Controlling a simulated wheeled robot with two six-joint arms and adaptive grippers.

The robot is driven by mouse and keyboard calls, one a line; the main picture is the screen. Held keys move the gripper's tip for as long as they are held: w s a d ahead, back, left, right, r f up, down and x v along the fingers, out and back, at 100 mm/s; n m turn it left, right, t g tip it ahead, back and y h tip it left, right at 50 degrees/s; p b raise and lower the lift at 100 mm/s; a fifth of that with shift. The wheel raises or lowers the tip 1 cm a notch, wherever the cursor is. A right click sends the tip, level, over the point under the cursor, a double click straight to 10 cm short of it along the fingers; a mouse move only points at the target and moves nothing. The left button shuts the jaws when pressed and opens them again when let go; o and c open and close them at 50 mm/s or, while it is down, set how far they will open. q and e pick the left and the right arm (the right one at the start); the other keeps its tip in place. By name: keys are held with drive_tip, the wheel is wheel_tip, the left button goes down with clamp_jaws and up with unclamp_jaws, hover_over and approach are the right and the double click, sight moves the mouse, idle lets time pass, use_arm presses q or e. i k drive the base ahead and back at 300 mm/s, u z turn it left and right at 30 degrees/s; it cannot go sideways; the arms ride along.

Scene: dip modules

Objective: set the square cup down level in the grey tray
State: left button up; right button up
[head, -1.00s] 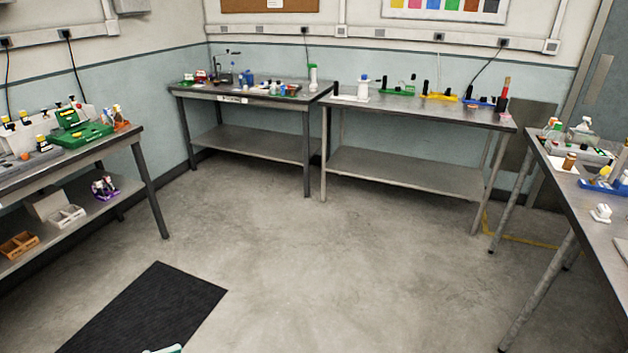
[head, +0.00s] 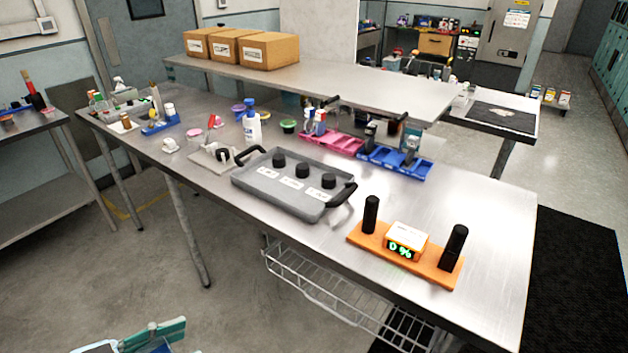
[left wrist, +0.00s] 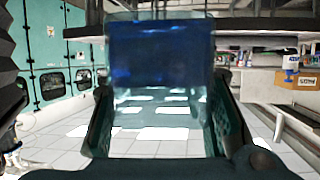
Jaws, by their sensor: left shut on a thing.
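My left gripper (left wrist: 160,128) is shut on a clear square cup (left wrist: 158,103), whose walls sit between the two teal fingers. Dark blue fills the upper part of the cup in the left wrist view; the floor shows through the clear lower part. In the head view only the gripper's teal and black parts (head: 152,334) show at the bottom edge, with a bit of blue beside them, away from the bench. A grey tray (head: 262,193) with black handles lies on the bench; three black knobs and white labels are on it. My right gripper is not in view.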

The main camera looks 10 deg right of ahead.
sight(281, 191)
drive_tip(key=z, duration=0.85)
drive_tip(key=i, duration=0.4)
